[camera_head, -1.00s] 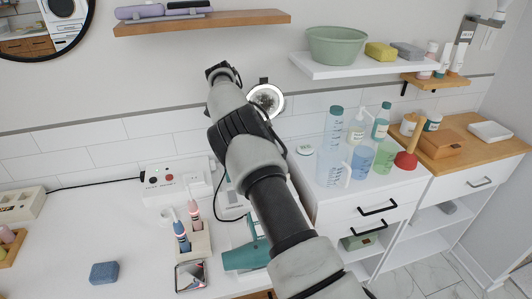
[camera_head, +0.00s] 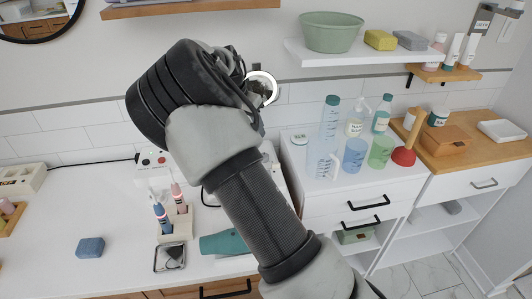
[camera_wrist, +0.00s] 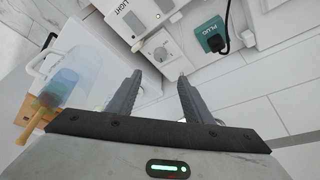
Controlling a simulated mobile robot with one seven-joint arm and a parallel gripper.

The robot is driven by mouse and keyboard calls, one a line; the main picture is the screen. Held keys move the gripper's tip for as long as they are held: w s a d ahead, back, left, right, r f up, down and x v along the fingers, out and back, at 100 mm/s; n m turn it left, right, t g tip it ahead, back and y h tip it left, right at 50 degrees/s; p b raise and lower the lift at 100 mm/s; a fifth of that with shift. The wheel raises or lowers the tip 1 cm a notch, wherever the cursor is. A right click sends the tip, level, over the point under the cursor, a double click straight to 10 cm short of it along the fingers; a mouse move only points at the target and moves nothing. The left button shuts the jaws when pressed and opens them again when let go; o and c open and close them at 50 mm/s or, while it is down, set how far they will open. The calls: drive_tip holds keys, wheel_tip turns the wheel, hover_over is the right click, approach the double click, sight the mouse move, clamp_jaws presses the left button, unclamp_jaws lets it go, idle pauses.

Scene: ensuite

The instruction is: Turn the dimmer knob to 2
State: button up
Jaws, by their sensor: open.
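In the wrist view, a white wall plate with a small round pale knob (camera_wrist: 161,48), apparently the dimmer, lies just beyond my fingertips. Its setting is too small to read. My gripper (camera_wrist: 160,76) is open and empty, its two dark fingers pointing toward that plate without visibly touching it. In the head view, my own arm hides the gripper and the knob.
A white box marked LIGHT (camera_wrist: 127,14) and a teal PLUG socket (camera_wrist: 211,35) with a black plug flank the plate.

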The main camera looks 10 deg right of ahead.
drive_tip(key=x, duration=1.6)
drive_tip(key=shift+f, duration=0.25)
drive_tip(key=c, duration=1.1)
drive_tip(key=shift+o, duration=0.2)
drive_tip(key=m+b, duration=0.1)
drive_tip(key=m+g, duration=0.1)
drive_tip(key=m, duration=0.1)
drive_tip(key=shift+w+a+f+h+b, duration=0.1)
drive_tip(key=shift+w+h+b, duration=0.1)
drive_tip(key=shift+h+b, duration=0.15)
drive_tip(key=shift+m+g, duration=0.3)
drive_tip(key=shift+m, duration=0.6)
drive_tip(key=o, duration=1.1)
drive_tip(key=shift+c, duration=0.2)
drive_tip(key=v, duration=1.7)
drive_tip(key=shift+a+r, duration=0.25)
drive_tip(key=shift+r, duration=0.05)
